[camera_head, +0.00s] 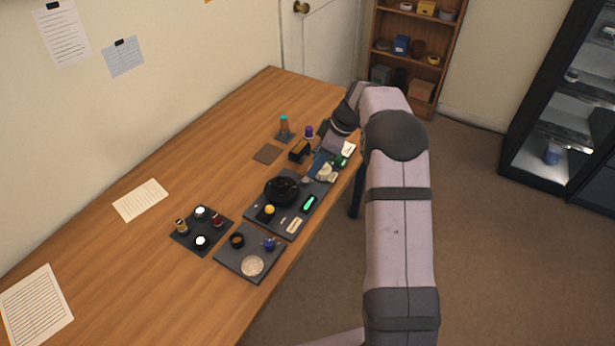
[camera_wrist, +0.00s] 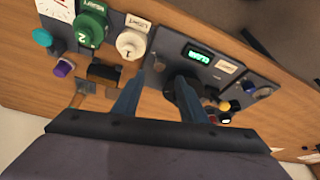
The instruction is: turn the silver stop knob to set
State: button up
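A small silver-grey knob (camera_wrist: 158,66), which looks like the stop knob, sits at the edge of a dark grey panel (camera_wrist: 168,45) in the wrist view. It seems to be the small grey knob (camera_head: 306,181) at the panel's far end in the head view. Its pointer and any marks are too small to read. My gripper (camera_wrist: 157,84) is open, with its two blue fingers apart and nothing seen held between them. In the head view my gripper (camera_head: 317,165) is near the knob. I cannot tell its height above the knob.
A white knob marked 1 (camera_wrist: 131,43) and a green knob marked 2 (camera_wrist: 90,32) stand beside the panel. The panel carries a green display (camera_wrist: 199,57) and a black round fixture (camera_head: 282,190). Small trays (camera_head: 184,238) lie nearer. The table's left side is mostly clear.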

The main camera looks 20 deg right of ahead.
aim_at(305, 179)
jog(key=shift+p+x, duration=1.2)
jog(key=shift+x, duration=2.5)
grip_shut()
